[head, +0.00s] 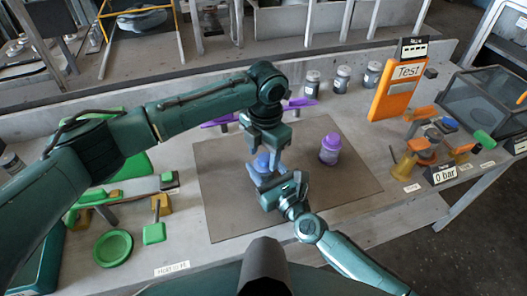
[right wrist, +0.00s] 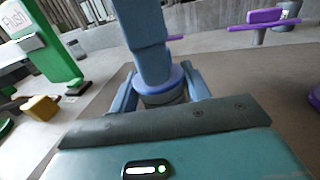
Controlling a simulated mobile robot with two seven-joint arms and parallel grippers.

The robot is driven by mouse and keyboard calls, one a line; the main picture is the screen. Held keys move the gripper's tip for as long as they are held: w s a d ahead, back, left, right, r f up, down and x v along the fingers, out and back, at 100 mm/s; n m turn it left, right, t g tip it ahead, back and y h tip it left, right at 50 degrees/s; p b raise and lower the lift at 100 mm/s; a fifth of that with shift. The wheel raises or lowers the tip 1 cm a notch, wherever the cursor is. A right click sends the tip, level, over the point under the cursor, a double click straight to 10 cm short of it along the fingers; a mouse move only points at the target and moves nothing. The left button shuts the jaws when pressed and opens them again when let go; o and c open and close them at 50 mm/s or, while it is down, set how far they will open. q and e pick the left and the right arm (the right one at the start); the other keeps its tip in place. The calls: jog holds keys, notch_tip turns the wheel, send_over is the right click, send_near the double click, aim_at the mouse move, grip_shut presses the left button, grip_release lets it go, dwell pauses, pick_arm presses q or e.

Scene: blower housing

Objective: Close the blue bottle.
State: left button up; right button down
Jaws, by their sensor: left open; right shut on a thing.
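The blue bottle (head: 262,162) stands on the brown mat (head: 225,205), mostly hidden behind my grippers. In the right wrist view its blue top (right wrist: 176,78) sits above a greyish body (right wrist: 165,98). My right gripper (head: 272,182) is shut on the bottle, with one finger on each side of it in the right wrist view (right wrist: 162,92). My left gripper (head: 266,154) is open and points down, directly above the bottle. Its finger hides part of the bottle's top, so I cannot tell whether the cap is fully seated.
A purple bottle (head: 330,150) stands on the mat to the right. Several grey jars (head: 342,77) line the back of the table. An orange test panel (head: 397,88) stands at the back right. A green round dish (head: 113,248) and green tools are at the left. The mat's front is fairly clear.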

pick_arm(q)
notch_tip(320, 180, up, 4)
jog(key=shift+r, duration=0.15)
jog(key=shift+n, duration=0.3)
jog(key=shift+c, duration=0.3)
